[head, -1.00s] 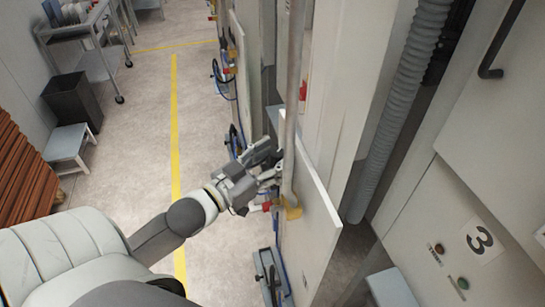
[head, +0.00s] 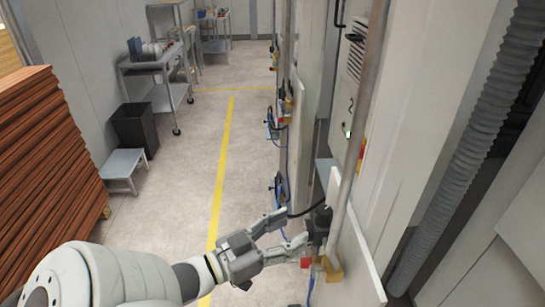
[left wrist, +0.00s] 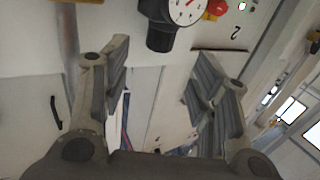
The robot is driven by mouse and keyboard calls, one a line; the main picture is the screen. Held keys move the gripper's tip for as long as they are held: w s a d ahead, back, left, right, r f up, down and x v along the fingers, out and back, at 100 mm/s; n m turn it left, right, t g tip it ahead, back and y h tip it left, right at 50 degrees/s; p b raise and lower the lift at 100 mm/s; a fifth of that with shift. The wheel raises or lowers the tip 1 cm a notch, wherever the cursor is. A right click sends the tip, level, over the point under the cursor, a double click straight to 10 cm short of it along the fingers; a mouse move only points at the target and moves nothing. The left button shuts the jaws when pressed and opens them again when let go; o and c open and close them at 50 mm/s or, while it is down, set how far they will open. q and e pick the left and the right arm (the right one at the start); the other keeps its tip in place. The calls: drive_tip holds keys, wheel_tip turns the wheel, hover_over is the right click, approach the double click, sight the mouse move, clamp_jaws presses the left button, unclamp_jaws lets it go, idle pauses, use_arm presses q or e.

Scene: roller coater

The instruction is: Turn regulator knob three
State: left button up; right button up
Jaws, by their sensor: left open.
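A black regulator (head: 319,223) is mounted at the edge of the white panel at lower centre of the head view. In the left wrist view, its black knob (left wrist: 160,37) points down under a round white gauge (left wrist: 187,10). My left gripper (head: 291,229) is open and empty, its fingertips just left of the regulator in the head view. In the left wrist view, the open fingers (left wrist: 160,60) lie below the knob, with a visible gap between them. I cannot tell whether this is regulator three. My right gripper is not in view.
A red part (head: 305,262) and yellow fitting (head: 333,270) sit below the regulator. A pipe (head: 362,130) runs up beside it. More regulators (head: 272,125) with blue hoses stand farther along. A brown stack (head: 50,150) stands left; the marked aisle floor (head: 190,190) is clear.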

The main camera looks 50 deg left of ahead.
use_arm(q)
drive_tip(key=shift+v, duration=1.7)
